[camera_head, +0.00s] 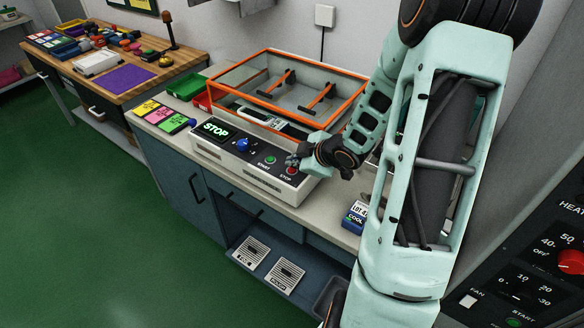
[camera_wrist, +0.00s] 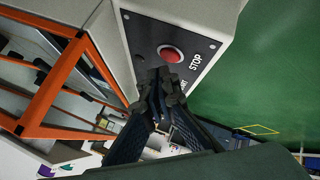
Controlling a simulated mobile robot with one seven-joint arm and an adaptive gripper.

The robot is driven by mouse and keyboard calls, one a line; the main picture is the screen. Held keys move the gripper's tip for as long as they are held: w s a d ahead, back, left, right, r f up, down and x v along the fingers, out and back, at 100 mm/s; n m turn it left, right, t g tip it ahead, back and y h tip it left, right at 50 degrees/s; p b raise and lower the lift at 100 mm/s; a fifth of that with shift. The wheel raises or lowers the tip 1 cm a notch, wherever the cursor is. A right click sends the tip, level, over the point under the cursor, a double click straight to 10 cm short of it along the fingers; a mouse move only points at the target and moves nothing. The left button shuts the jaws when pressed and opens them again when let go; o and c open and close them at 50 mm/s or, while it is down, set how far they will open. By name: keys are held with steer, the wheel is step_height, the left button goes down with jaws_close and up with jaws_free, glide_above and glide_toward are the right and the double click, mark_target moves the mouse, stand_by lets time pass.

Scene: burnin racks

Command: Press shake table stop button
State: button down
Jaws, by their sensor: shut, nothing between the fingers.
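The shake table's control box (camera_head: 235,157) stands on the counter, with a lit display reading STOP (camera_head: 215,130), a blue knob (camera_head: 243,144) and a green start button (camera_head: 270,160). The red stop button (camera_head: 291,170) is at the right end of its panel. It shows large in the wrist view (camera_wrist: 170,54), next to the word STOP. My gripper (camera_head: 292,160) is shut and empty over the panel's right end. In the wrist view its fingertips (camera_wrist: 160,76) are close beside the red button, on the start side. I cannot tell whether they touch the panel.
The orange-framed shake table tray (camera_head: 225,110) stands right behind the box. A small blue and white box (camera_head: 355,216) sits at the counter's right. The green floor (camera_head: 100,230) in front is clear.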

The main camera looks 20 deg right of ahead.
mark_target(293, 171)
step_height(293, 171, up, 5)
steer(key=p, duration=0.5)
steer(key=shift+r, duration=0.1)
steer(key=shift+w, duration=0.1)
stand_by(0.6)
